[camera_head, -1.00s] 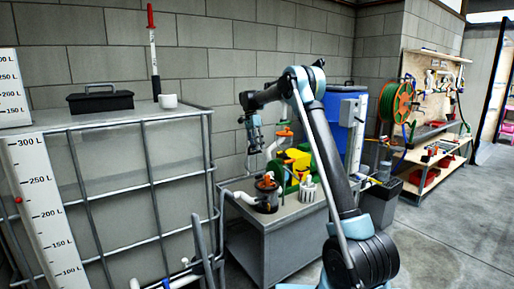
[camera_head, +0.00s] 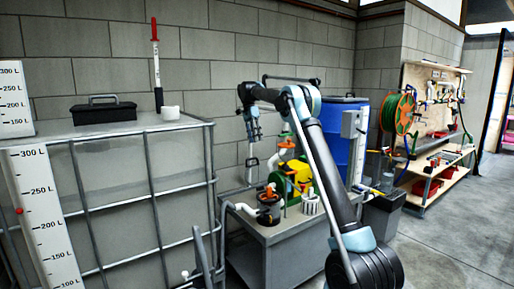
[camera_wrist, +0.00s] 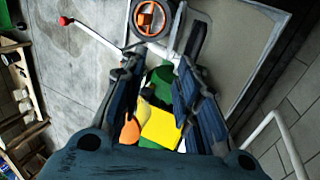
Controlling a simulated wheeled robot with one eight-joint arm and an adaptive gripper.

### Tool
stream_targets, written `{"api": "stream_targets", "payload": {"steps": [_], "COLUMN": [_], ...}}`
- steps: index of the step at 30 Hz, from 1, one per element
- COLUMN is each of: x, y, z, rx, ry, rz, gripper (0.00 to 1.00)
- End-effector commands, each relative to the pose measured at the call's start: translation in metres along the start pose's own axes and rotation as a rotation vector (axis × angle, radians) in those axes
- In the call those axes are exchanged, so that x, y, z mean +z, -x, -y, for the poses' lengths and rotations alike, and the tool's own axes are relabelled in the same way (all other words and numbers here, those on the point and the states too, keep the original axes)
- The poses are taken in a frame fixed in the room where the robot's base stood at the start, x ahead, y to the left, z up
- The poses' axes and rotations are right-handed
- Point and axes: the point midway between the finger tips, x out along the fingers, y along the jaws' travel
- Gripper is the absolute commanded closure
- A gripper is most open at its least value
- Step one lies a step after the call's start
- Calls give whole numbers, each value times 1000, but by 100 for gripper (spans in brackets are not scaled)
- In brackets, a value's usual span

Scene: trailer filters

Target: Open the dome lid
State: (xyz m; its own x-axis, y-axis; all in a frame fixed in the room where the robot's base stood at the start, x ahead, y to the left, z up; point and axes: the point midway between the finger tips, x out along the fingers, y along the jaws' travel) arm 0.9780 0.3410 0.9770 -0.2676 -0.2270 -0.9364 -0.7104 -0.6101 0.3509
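A dark round pot with an orange handle on its top (camera_head: 268,203) stands on the grey bench, and its orange ring shows at the top of the wrist view (camera_wrist: 150,17). I cannot tell for sure that this top is the dome lid; it looks shut. A yellow and green unit (camera_head: 298,177) with an orange rounded top (camera_head: 287,143) stands behind it. My gripper (camera_head: 252,163) hangs above and behind the pot, pointing down, apart from it. In the wrist view, my gripper's fingers (camera_wrist: 163,68) are spread, with the yellow and green unit seen between and below them.
The grey bench (camera_head: 283,232) also holds a white slotted cup (camera_head: 311,204). A blue barrel (camera_head: 344,135) stands behind on the right. A caged tank (camera_head: 110,185) stands on the left, with a black toolbox (camera_head: 103,110) on top.

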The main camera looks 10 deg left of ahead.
Motion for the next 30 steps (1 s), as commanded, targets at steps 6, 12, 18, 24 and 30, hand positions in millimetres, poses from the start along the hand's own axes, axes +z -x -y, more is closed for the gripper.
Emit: {"api": "stream_targets", "payload": {"steps": [6,12,18,24,30], "x": [0,0,0,-6,-20], "y": [14,17,17,20,26], "z": [1,0,0,-15,-62], "rx": [0,0,0,-11,-50], "ry": [0,0,0,18,81], "rz": [0,0,0,3,7], "gripper": [70,70,79,100,100]}}
